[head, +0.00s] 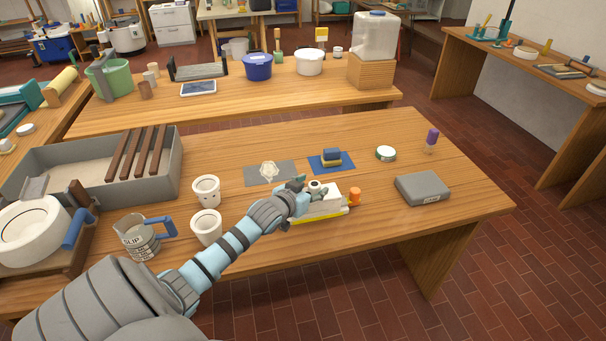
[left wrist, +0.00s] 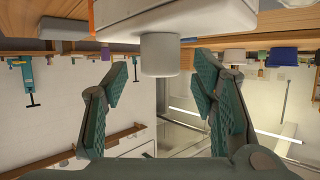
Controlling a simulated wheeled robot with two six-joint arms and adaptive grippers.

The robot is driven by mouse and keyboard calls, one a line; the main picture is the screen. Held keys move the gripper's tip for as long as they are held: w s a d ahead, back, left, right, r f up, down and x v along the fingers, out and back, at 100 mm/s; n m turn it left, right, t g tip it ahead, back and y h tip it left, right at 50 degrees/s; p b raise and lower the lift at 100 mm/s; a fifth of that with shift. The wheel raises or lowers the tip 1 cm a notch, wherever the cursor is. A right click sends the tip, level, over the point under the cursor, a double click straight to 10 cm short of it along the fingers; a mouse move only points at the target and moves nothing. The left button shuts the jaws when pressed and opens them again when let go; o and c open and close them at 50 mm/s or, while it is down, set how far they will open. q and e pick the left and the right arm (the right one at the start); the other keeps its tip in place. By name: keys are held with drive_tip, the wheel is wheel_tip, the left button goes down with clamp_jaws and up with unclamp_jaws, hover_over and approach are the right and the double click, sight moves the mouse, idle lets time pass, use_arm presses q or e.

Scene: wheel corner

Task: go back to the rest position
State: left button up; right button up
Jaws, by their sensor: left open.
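My left gripper (head: 299,190) is at the front edge of the near table, beside a white device with a yellow strip (head: 322,210) and an orange knob (head: 354,196). In the left wrist view my left gripper (left wrist: 165,82) is open, its two green-padded fingers apart. A pale cylindrical knob (left wrist: 158,55) on a white body shows between the fingertips, with gaps on both sides. The gripper and forearm hide part of the device in the head view. My right gripper is not in view.
The near table (head: 420,215) holds two white cups (head: 206,190), a measuring jug (head: 137,240), a grey block (head: 422,188), a blue mat (head: 343,166), a grey mat (head: 257,177) and a grey trough (head: 80,160). Floor is clear at the front right.

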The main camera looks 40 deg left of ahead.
use_arm(q)
drive_tip(key=v, duration=0.9)
drive_tip(key=shift+s, duration=0.3)
drive_tip(key=shift+d+r, duration=0.1)
drive_tip(key=s+d+f+m+g, duration=0.1)
drive_tip(key=s+d+f+g, duration=0.3)
drive_tip(key=s, duration=0.4)
drive_tip(key=s+d+f+m+g+h, duration=0.1)
drive_tip(key=s+d+f+g, duration=0.1)
drive_tip(key=s+d+f, duration=0.35)
drive_tip(key=s+d+f+m+g, duration=0.1)
drive_tip(key=s+d+f+g, duration=0.15)
drive_tip(key=s+d, duration=0.5)
drive_tip(key=s+a+f+g, duration=0.1)
drive_tip(key=s+a+f, duration=0.15)
drive_tip(key=f, duration=0.85)
drive_tip(key=s+a+f+g, duration=0.1)
drive_tip(key=s+f+g, duration=0.15)
drive_tip(key=f, duration=0.85)
drive_tip(key=s+f, duration=1)
drive_tip(key=s, duration=0.3)
drive_tip(key=shift+n+h, duration=0.3)
